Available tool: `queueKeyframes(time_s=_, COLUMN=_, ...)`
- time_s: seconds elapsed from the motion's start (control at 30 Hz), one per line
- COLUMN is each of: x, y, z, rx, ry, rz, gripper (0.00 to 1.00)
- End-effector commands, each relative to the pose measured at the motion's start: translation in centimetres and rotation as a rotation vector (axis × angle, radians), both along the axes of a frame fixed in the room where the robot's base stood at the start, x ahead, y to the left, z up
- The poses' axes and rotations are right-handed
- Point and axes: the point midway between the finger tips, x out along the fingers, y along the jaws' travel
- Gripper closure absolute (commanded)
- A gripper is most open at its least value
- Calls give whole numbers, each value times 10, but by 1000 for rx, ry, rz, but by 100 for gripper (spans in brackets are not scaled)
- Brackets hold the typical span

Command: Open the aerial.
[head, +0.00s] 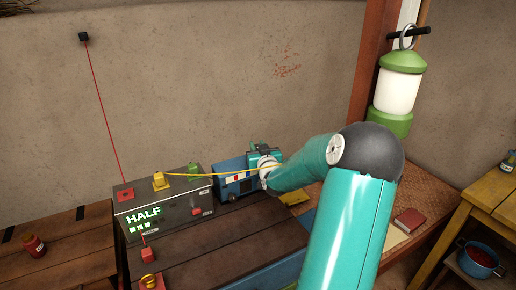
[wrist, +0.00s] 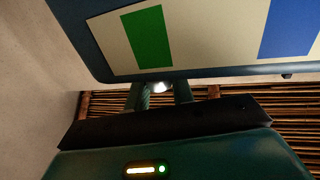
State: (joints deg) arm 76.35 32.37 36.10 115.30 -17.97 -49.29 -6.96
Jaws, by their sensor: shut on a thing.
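The blue radio (head: 236,184) stands at the back of the dark wooden table, right of the grey box. My gripper (head: 262,150) is at the radio's top right, and my arm hides part of that side. In the wrist view, my gripper's two dark fingers (wrist: 162,96) are shut on a small bright piece (wrist: 161,87), which I take to be the aerial's end. The rest of the aerial cannot be made out. A pale panel with green and blue patches (wrist: 200,38) fills the top of the wrist view, just beyond the fingers.
A green lantern (head: 400,90) hangs at right. Mud wall stands close behind.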

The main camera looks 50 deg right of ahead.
Motion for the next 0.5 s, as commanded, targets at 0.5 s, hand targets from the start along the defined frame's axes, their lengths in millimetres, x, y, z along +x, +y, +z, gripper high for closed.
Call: queueKeyframes(time_s=0.5, x=0, y=0, z=102, rx=-4, ry=0, rz=0, gripper=100)
